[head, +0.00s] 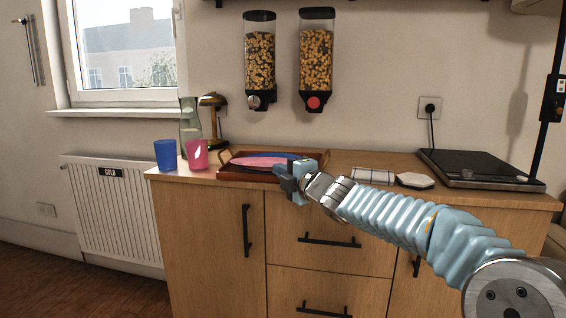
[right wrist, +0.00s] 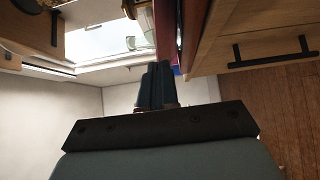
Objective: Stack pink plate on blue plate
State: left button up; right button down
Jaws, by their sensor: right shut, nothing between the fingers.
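The pink plate (head: 250,162) and the blue plate (head: 268,155) lie in a red-brown tray (head: 228,174) on the wooden counter, overlapping. They look thin from this low angle, and I cannot tell clearly which rests on top. My right gripper (head: 284,181) is shut and empty at the tray's front right side, and it hides part of the tray and the plates' right end. In the right wrist view its closed fingers (right wrist: 156,86) point along the counter front, with the tray's side close by. My left gripper is not in view.
A blue cup (head: 165,155), a pink cup (head: 197,155), a green glass carafe (head: 190,122) and a gold lamp (head: 212,115) stand left of the tray. A folded cloth (head: 373,176), a white dish (head: 415,181) and a black hob (head: 480,168) are at the right.

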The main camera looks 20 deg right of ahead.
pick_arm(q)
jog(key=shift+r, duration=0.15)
pick_arm(e)
jog(key=shift+w+d, duration=0.2)
jog(key=shift+w, duration=0.1)
